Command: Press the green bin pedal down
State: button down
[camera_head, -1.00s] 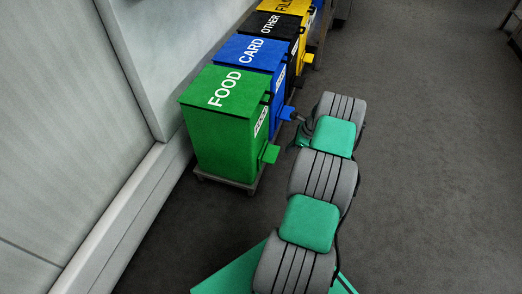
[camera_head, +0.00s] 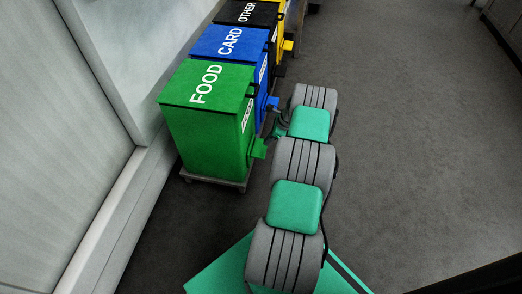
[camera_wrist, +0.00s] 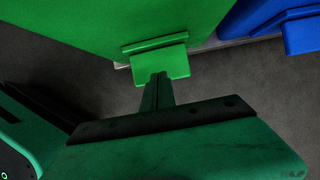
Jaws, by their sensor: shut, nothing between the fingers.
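The green FOOD bin (camera_head: 208,125) stands shut in a row against the wall. Its green pedal (camera_head: 259,148) sticks out low from its right side. In the wrist view the pedal (camera_wrist: 160,62) is a flat green plate on the bin's front (camera_wrist: 110,25). My gripper (camera_wrist: 158,77) is shut and empty, with its fingertips at the pedal's outer edge, overlapping it in the picture. I cannot tell whether they touch. In the head view my gripper is small and dark at the far end of my arm, mostly hidden.
The blue CARD bin (camera_head: 228,42) stands right beside the green one, and its blue pedal (camera_wrist: 302,32) is close at the right in the wrist view. The black OTHER bin (camera_head: 247,14) and a yellow bin (camera_head: 288,45) stand beyond. Grey floor (camera_head: 410,120) to the right is clear.

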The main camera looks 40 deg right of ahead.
jog(key=shift+b+x, duration=0.65)
jog(key=shift+x, duration=1)
notch_tip(320, 180, down, 5)
jog(key=b, duration=0.4)
jog(key=shift+f+b, duration=0.15)
jog(key=shift+b, duration=0.15)
jog(key=s+d, duration=0.1)
jog(key=s+d+r, duration=0.1)
jog(key=shift+s, duration=0.25)
jog(key=shift+r, duration=0.1)
jog(key=p, duration=0.4)
send_near(265, 151)
jog(key=d+f, duration=0.2)
jog(key=f, duration=0.1)
jog(key=shift+s+d, duration=0.1)
jog(key=shift+s, duration=0.2)
